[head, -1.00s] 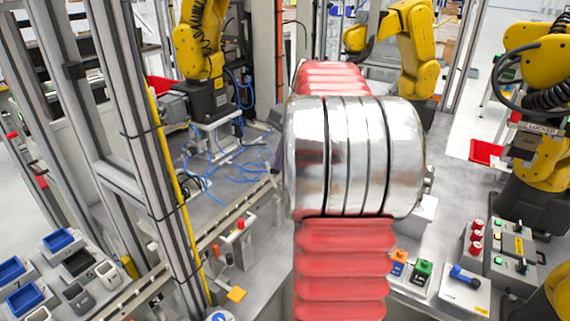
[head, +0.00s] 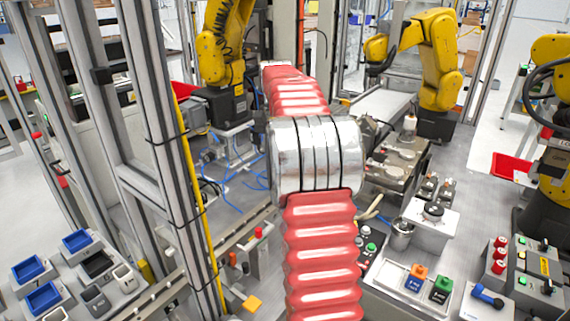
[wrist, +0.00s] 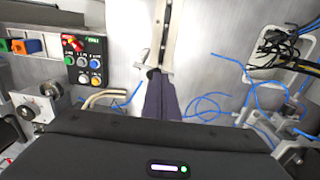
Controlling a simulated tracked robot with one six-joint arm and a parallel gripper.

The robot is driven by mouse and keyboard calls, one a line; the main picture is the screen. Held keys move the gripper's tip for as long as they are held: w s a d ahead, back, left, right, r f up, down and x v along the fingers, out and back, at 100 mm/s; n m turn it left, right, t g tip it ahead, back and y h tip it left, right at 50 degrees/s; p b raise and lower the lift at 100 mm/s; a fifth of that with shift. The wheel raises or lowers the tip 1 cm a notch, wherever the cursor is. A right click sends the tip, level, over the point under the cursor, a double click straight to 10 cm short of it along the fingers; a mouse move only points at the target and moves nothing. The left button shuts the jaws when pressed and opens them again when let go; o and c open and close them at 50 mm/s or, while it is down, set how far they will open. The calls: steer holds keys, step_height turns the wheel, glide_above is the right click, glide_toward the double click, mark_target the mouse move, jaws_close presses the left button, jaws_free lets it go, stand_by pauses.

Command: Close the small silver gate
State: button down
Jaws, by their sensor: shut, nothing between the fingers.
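My gripper (wrist: 154,74) shows in the wrist view as dark fingers reaching up from its black body. The fingers are together, with nothing seen between them. A small silver piece (wrist: 158,68), which looks like the gate, sits at the lower end of a narrow rail (wrist: 166,28). The fingertips overlap it in the picture; I cannot tell whether they touch it, or how far open it stands. In the head view my red and silver arm hides my gripper and the gate.
A button panel (wrist: 85,60) stands left of the gripper in the wrist view. Loose blue wires (wrist: 205,105) lie to the right. In the head view, button boxes (head: 414,284) stand on the right and a frame post (head: 150,110) on the left.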

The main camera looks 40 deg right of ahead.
steer(key=shift+w+a+f, duration=0.15)
steer(key=shift+w+f, duration=0.5)
steer(key=shift+w, duration=0.1)
steer(key=shift+w+a+f, duration=0.1)
steer(key=shift+w+f, duration=0.5)
steer(key=shift+w, duration=0.15)
stand_by(0.6)
steer(key=w+r, duration=0.3)
steer(key=r, duration=0.9)
steer(key=shift+w+a+r, duration=0.15)
steer(key=shift+w+a, duration=0.15)
steer(key=shift+w, duration=0.05)
stand_by(0.5)
